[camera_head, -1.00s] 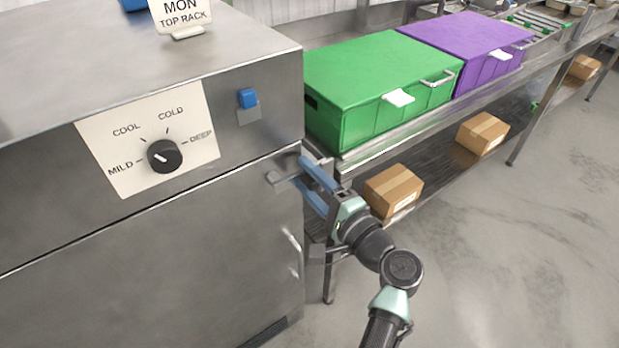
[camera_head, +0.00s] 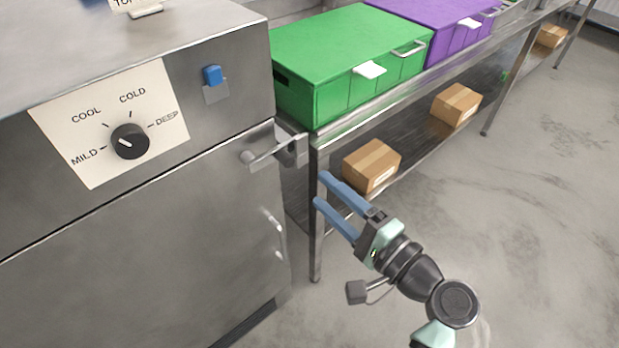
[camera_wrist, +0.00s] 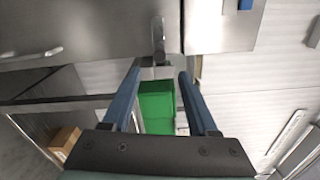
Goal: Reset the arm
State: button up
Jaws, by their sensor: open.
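My gripper (camera_head: 320,188) is open and empty, with its two blue fingers apart. In the head view it hangs in free air, to the right of and below the handle (camera_head: 272,154) of the steel cabinet (camera_head: 130,240). In the wrist view the gripper (camera_wrist: 157,75) also shows open, with nothing held between its fingers. The cabinet handle shows above the fingertips in the wrist view (camera_wrist: 158,35). The cabinet door looks closed.
A dial (camera_head: 130,141) and a blue switch (camera_head: 212,75) sit on the cabinet front. A green box (camera_head: 345,60) and a purple box (camera_head: 440,22) stand on a steel bench. Cardboard boxes (camera_head: 371,166) lie on its lower shelf. The floor at the right is clear.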

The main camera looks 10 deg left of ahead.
jog(key=shift+s+d, duration=0.4)
jog(key=shift+d, duration=0.1)
jog(key=w+d+r+n+t+h+p, duration=0.1)
jog(key=w+r+n+t+h+p, duration=0.25)
jog(key=r, duration=1.15)
jog(key=w+d+r+n+t+h+p, duration=0.15)
jog(key=r+n+t+h, duration=0.3)
jog(key=r, duration=1.05)
jog(key=s+r+t+h+p, duration=0.1)
jog(key=s+r+t+h, duration=0.1)
jog(key=s+r, duration=0.2)
jog(key=s+r+n+t+h+p, duration=0.1)
jog(key=s+r, duration=0.4)
jog(key=r, duration=0.6)
jog(key=s+r+t+h, duration=0.3)
jog(key=s+r+t, duration=0.2)
jog(key=r, duration=0.3)
jog(key=shift+d+r+n+p, duration=0.15)
jog(key=shift+d+n+p, duration=0.15)
jog(key=shift+d+p, duration=0.1)
jog(key=shift+w, duration=0.1)
